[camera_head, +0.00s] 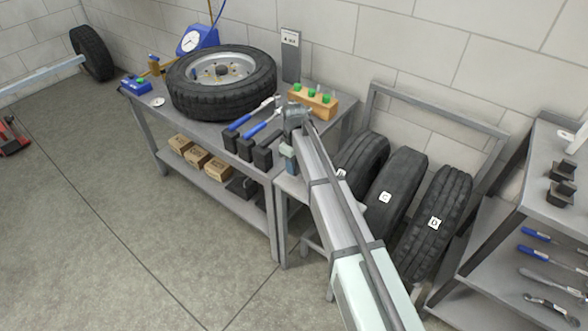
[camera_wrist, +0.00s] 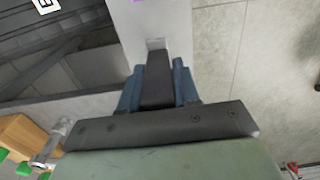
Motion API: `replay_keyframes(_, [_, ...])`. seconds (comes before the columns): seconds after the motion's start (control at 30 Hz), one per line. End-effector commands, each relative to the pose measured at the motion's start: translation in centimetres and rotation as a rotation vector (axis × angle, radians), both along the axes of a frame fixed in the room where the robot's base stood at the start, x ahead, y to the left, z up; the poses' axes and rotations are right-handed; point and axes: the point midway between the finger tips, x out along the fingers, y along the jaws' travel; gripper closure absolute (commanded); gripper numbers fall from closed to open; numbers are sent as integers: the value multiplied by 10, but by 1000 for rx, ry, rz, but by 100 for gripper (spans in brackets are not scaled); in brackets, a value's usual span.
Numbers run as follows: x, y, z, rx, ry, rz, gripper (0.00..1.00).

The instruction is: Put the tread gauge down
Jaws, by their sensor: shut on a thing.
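My gripper (camera_wrist: 157,82) has two blue fingers, closed from both sides on a dark block-like piece that I take to be the tread gauge (camera_wrist: 157,75). A small pale tip shows at the gauge's far end, in front of a light grey surface (camera_wrist: 160,18). I cannot tell whether the gauge touches that surface. In the head view my gripper (camera_head: 290,162) is at the workbench's right end, above a small grey stand (camera_head: 291,188). The gauge cannot be made out there, and my arm covers part of the stand.
The workbench (camera_head: 205,130) holds a wheel (camera_head: 222,82), blue-handled tools in dark holders (camera_head: 262,157) and a wooden block with green pegs (camera_head: 313,101). Lettered tyres (camera_head: 392,190) lean in a rack on the right. A tool shelf (camera_head: 542,180) stands farther right. Open floor lies left.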

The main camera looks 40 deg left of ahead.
Motion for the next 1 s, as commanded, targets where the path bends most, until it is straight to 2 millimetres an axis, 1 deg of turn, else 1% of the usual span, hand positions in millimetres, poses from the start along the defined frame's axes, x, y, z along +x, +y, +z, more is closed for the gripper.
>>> replay_keyframes(0.1, [0, 0, -16, -1, 1, 0, 99])
replay_keyframes(0.2, [0, 0, -24, 0, 0, 0, 99])
replay_keyframes(0.6, [0, 0, -27, 0, 0, 0, 99])
replay_keyframes(0.63, [0, 0, -27, 0, 0, 0, 66])
replay_keyframes(0.87, [0, 0, -27, 0, 0, 0, 44])
replay_keyframes(1.0, [0, 0, -27, 0, 0, 0, 43])
